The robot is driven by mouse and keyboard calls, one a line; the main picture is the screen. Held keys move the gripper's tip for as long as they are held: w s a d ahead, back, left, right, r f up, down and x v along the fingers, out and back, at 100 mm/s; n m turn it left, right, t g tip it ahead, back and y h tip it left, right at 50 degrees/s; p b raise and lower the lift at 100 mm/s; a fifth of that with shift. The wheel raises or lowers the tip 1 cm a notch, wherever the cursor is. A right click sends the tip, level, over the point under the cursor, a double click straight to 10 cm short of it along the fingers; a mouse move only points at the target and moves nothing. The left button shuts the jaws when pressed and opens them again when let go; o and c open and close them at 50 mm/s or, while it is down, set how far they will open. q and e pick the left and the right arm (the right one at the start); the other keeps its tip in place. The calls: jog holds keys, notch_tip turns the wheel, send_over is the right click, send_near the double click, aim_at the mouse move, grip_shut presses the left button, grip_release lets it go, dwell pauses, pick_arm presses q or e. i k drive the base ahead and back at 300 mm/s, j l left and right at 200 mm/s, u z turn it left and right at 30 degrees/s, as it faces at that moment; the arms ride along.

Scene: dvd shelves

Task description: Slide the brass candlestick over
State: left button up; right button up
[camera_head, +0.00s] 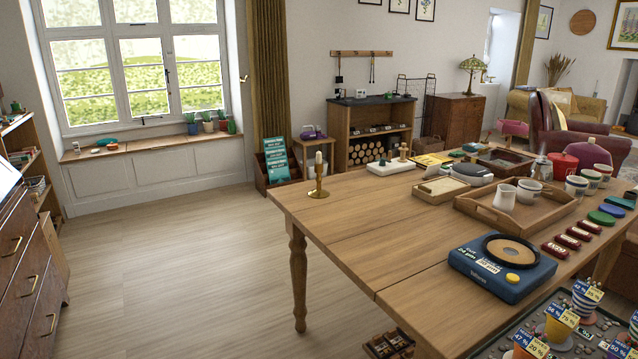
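The brass candlestick (318,187) stands upright near the far left corner of the wooden table (350,225). It has a round base, a ring handle and a short pale candle. Bare tabletop lies around it, and a white block-like item is farther right along the far side. Neither of my grippers shows in the head view, so nothing of mine is seen touching the candlestick.
A wooden tray (466,208) with cups, a blue scale-like device (501,283) and a smaller wooden tray (421,196) occupy the table's right part. The left part of the tabletop is clear. Open floor (190,270) lies left of the table; a drawer cabinet (30,275) stands far left.

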aim_at(318, 193)
jog(key=i+j, duration=0.4)
jog(key=i, duration=0.15)
jog(key=i+j, duration=0.4)
jog(key=i, duration=0.15)
jog(key=z, duration=1.15)
